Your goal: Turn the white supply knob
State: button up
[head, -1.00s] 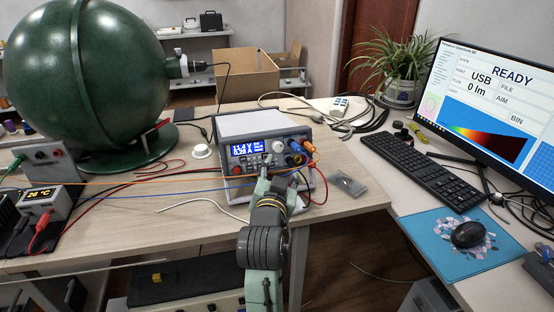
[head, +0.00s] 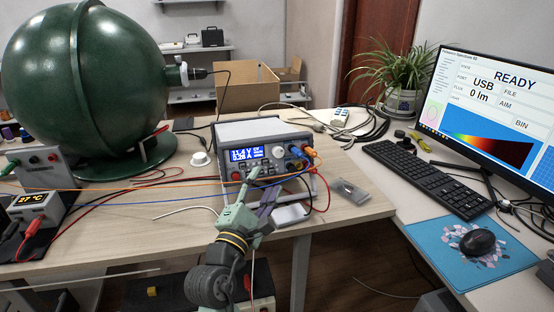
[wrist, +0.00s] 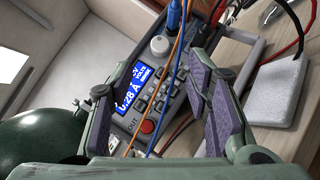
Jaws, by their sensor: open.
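The power supply (head: 264,131) is a grey box with a lit blue display (head: 250,152), standing tilted on a light stand on the bench. Its white supply knob (head: 278,149) is on the front panel, right of the display. The knob also shows in the wrist view (wrist: 160,45), above the display and beyond the fingers. My gripper (head: 262,184) is open and empty, in front of and below the panel, apart from the knob. In the wrist view its two fingers (wrist: 150,88) frame the display and buttons. A red button (wrist: 147,126) lies nearer.
Blue and orange wires cross in front of the panel; plugs (head: 304,150) sit at its right side. A white block (head: 290,213) lies on the bench right of my gripper. A white round object (head: 200,159) is left of the supply, near the green sphere (head: 85,75).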

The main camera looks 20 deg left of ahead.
aim_at(280, 153)
jog(key=p+x, duration=0.2)
jog(key=x, duration=0.7)
jog(key=shift+w+r, duration=0.1)
jog(key=shift+w, duration=0.2)
grip_shut()
